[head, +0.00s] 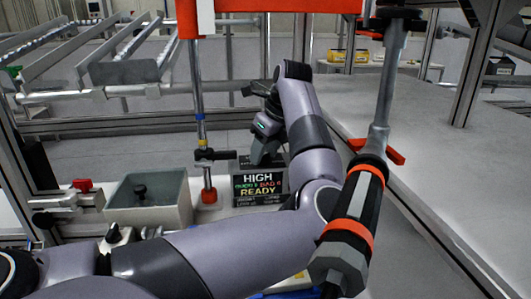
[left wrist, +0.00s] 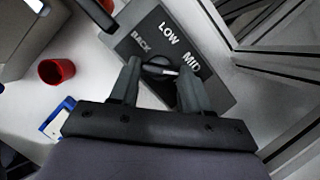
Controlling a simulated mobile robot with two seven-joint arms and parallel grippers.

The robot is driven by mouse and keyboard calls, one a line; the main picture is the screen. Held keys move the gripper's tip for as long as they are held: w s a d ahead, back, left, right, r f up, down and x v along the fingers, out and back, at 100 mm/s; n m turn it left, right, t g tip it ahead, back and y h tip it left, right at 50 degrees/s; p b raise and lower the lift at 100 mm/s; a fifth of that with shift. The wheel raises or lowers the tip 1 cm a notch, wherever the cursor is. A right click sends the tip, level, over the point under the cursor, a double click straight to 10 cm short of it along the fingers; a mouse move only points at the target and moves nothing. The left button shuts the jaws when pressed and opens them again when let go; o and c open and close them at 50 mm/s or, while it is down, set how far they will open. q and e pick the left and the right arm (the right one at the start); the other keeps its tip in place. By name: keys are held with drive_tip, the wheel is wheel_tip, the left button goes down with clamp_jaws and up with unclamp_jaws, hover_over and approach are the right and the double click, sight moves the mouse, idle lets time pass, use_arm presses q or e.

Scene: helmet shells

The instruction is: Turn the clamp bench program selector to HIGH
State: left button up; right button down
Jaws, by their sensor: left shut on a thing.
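The program selector is a dark plate (left wrist: 211,75) lettered BACK, LOW and MID in the left wrist view. Its round black knob (left wrist: 157,62) has a white pointer line aimed to the right, below MID. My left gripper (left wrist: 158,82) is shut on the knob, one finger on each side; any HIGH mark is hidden. In the head view my left gripper (head: 262,152) points down behind the bench display (head: 259,188), which reads HIGH, with READY below. My right gripper is not in view.
A grey bin (head: 150,205) and a red-based clamp post (head: 208,180) stand left of the display. A black and orange tool (head: 350,220) hangs at front right. A red cup (left wrist: 56,71) lies near the plate. The right worktop (head: 440,150) is largely bare.

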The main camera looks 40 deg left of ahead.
use_arm(q)
drive_tip(key=shift+m, duration=0.3)
drive_tip(key=o, duration=1.1)
drive_tip(key=shift+c, duration=0.2)
